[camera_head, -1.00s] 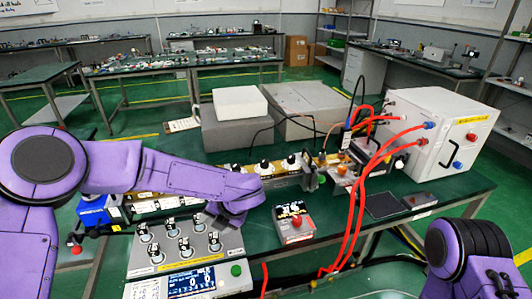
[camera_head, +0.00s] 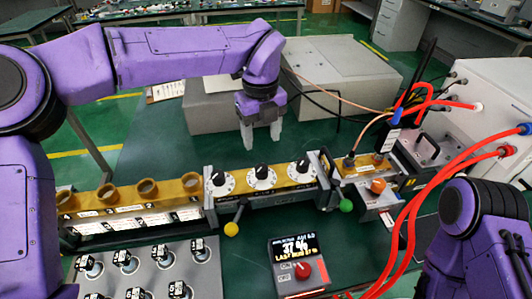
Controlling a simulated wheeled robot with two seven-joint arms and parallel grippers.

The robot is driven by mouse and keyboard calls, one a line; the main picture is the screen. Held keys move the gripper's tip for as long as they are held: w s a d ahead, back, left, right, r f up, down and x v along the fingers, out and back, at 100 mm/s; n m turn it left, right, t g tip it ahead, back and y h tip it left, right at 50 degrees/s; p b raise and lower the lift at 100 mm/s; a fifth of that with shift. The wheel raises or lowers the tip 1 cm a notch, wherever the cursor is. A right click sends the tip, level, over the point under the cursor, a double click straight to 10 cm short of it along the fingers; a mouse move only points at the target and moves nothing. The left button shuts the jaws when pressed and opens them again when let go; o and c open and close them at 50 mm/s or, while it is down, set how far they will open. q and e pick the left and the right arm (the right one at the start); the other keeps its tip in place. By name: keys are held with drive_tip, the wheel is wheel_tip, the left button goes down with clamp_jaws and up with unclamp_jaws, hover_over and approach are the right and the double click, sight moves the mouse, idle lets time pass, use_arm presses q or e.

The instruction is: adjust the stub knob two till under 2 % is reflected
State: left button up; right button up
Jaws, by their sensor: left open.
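The stub tuner (camera_head: 262,188) is a brass and white block in the middle of the bench with three black knobs on white dials. The middle knob, stub knob two by order (camera_head: 261,172), stands between the left knob (camera_head: 218,180) and the right knob (camera_head: 302,166). My left gripper (camera_head: 262,146) points down with two grey fingers apart, empty, behind and above the middle knob and not touching it. The reflected-power meter (camera_head: 297,251) in front shows about 37 %. My right arm shows at the right edge, but its gripper is out of view.
A panel with several black-capped knobs (camera_head: 134,262) lies front left. A brass section with several round ports (camera_head: 107,194) continues the line left. Red hoses (camera_head: 425,205) and a white cabinet (camera_head: 497,88) fill the right.

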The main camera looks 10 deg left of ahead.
use_arm(q)
hover_over(261, 167)
drive_tip(key=f, duration=0.2)
drive_tip(key=s+f, duration=0.1)
drive_tip(key=f, duration=0.1)
drive_tip(key=shift+f+p, duration=0.1)
drive_tip(key=shift+p, duration=0.25)
drive_tip(key=f, duration=0.2)
drive_tip(key=w+f, duration=0.1)
drive_tip(key=f, duration=0.2)
drive_tip(key=shift+w+f+p, duration=0.3)
drive_tip(key=shift+s+r, duration=0.15)
drive_tip(key=shift+s, duration=0.2)
drive_tip(key=shift+w, duration=0.1)
drive_tip(key=c, duration=1)
use_arm(e)
drive_tip(key=shift+s+r, duration=0.65)
drive_tip(key=shift+r, duration=0.1)
